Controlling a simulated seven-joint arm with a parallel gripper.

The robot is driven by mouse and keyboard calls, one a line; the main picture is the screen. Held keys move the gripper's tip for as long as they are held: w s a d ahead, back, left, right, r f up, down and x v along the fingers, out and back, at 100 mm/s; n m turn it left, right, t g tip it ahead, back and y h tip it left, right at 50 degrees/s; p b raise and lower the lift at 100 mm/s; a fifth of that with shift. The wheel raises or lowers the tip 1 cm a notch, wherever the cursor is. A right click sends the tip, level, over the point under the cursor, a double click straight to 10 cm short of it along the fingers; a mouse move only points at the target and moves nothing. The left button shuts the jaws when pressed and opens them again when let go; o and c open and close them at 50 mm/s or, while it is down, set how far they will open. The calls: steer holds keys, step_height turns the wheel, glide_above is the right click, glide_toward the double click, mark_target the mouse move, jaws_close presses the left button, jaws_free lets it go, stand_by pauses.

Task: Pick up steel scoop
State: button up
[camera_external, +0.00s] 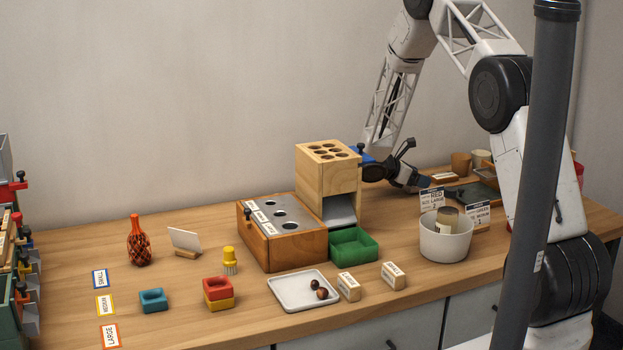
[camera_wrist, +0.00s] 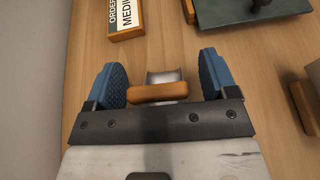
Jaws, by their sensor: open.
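The steel scoop (camera_wrist: 164,77) lies on the wooden table in the wrist view. Its short orange-brown wooden handle (camera_wrist: 158,92) sits crosswise between the two blue finger pads of my gripper (camera_wrist: 160,84). There is a gap on each side of the handle, so the gripper is open around it and empty. In the external view my gripper (camera_external: 423,184) is low over the table at the back, right of the wooden dispenser. The scoop cannot be made out there.
A dark green plate (camera_wrist: 245,12) lies just beyond the right finger, and an order sign (camera_wrist: 125,18) beyond the left. In the external view, sign cards (camera_external: 432,199) and a white pot (camera_external: 445,241) stand in front of the gripper, and the wooden dispenser (camera_external: 328,178) stands left.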

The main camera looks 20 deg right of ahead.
stand_by(0.4)
steer(key=c, duration=1)
steer(key=shift+r, duration=0.15)
step_height(320, 180, up, 18)
stand_by(0.3)
stand_by(1.0)
